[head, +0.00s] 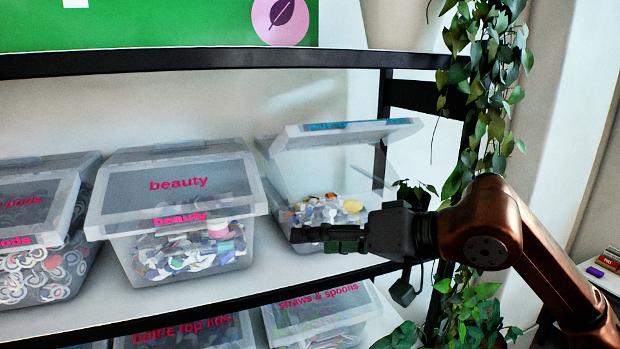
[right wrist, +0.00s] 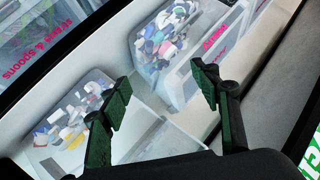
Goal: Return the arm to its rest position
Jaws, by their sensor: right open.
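My right arm (head: 485,235) is copper-coloured and comes in from the right in the head view. Its black gripper (head: 325,236) points left, in front of the open clear bin (head: 285,165) on the shelf. In the right wrist view the gripper (right wrist: 160,95) has its two green-padded fingers wide apart with nothing between them. The open bin holds mixed small items (head: 325,210), and its lid (head: 350,133) stands raised. The gripper hides part of the bin's front. My left gripper is not in view.
The shelf (head: 190,305) also carries a closed bin labelled "beauty" (head: 180,195) and a "pods" bin (head: 35,225). More labelled bins (head: 320,315) stand below. A black shelf post (head: 383,120) and hanging ivy (head: 490,90) are close to my right arm.

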